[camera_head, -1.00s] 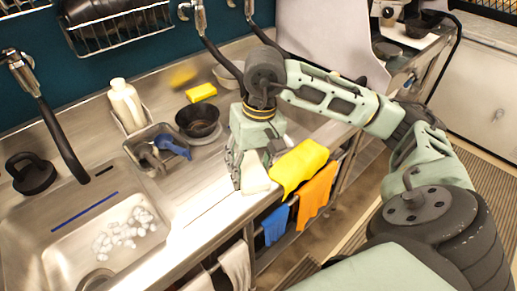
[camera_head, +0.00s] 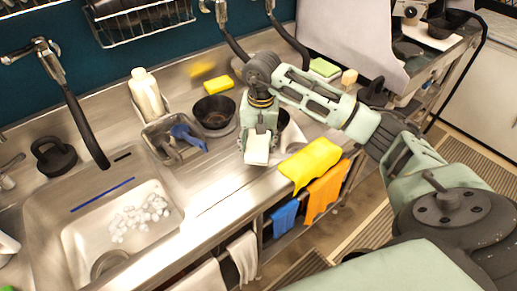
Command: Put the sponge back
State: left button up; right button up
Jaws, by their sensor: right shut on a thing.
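My right gripper (camera_head: 257,140) points down over the steel counter, in front of the black bowl. It is shut on a white block, apparently a sponge (camera_head: 257,150), whose pale face is turned to the camera. I cannot tell whether the block touches the counter. A yellow sponge (camera_head: 217,85) lies at the back of the counter near the wall. A green-topped sponge or block (camera_head: 324,67) is further right, behind my right arm. My left gripper is not in view.
A black bowl (camera_head: 213,111) stands left of my gripper. A steel caddy (camera_head: 166,131) with a blue-handled brush and a white bottle (camera_head: 147,95) are further left, beside the sink (camera_head: 75,225). A yellow cloth (camera_head: 309,163) hangs over the counter edge on the right.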

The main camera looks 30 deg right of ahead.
notch_tip(320, 180, down, 4)
jog(key=shift+s+r+p, duration=0.1)
jog(key=shift+r+p, duration=0.15)
jog(key=shift+p, duration=0.45)
jog(key=shift+f, duration=0.2)
jog(key=shift+f+b, duration=0.2)
jog(key=shift+b, duration=0.1)
jog(key=o, duration=1.2)
jog(key=shift+r, duration=0.1)
